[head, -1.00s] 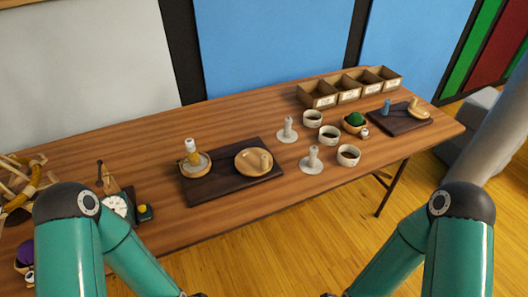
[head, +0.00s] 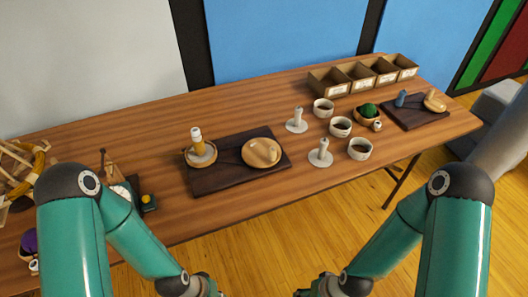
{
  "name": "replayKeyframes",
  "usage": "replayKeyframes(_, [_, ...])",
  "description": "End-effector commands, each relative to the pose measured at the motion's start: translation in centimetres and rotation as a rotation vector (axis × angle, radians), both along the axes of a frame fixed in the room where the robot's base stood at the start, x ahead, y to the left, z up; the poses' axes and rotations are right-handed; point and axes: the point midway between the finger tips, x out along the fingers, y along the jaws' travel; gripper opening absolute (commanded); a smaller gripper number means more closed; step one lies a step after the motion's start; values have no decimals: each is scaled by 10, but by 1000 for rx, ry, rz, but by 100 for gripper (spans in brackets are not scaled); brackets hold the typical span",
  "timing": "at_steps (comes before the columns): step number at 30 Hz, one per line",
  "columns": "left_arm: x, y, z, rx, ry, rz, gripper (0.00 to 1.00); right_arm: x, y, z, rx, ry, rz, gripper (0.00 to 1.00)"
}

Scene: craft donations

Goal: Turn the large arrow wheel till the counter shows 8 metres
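A round wooden disc (head: 262,152) with a small peg lies on the large dark board (head: 225,181) in the middle of the table. Beside it on the board, a spool (head: 197,143) stands in a shallow wooden dish. A white dial (head: 122,190) on a dark device sits at the left, mostly hidden behind my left arm; its reading cannot be made out. I cannot tell for sure which round part is the large arrow wheel. My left gripper (head: 205,287) and my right gripper (head: 312,292) show only in part at the bottom edge, in front of the table; their fingertips are out of view.
A wooden winder with yellow yarn (head: 40,160) stands at the far left. Candle holders (head: 297,122), several cups (head: 340,127) and a compartment box (head: 330,85) stand on the right half. A smaller dark board (head: 415,116) is at the right end. The table's front strip is clear.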

Motion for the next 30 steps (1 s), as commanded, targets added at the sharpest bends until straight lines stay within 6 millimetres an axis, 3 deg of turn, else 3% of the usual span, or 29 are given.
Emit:
replayKeyframes(12, [0,0,0,0,0,0,0,0,0,0,0,0,0,56])
replayKeyframes(13, [0,0,0,0,0,0,2,0,0,0,0,0,0,56])
replayKeyframes(18, [0,0,0,0,0,0,30,0,0,0,0,0,0,56])
replayKeyframes(20, [0,0,0,0,0,0,40,0,0,0,0,0,0,48])
replayKeyframes(21, [0,0,0,0,0,0,42,0,0,0,0,0,0,42])
replayKeyframes(30, [0,0,0,0,0,0,42,0,0,0,0,0,0,42])
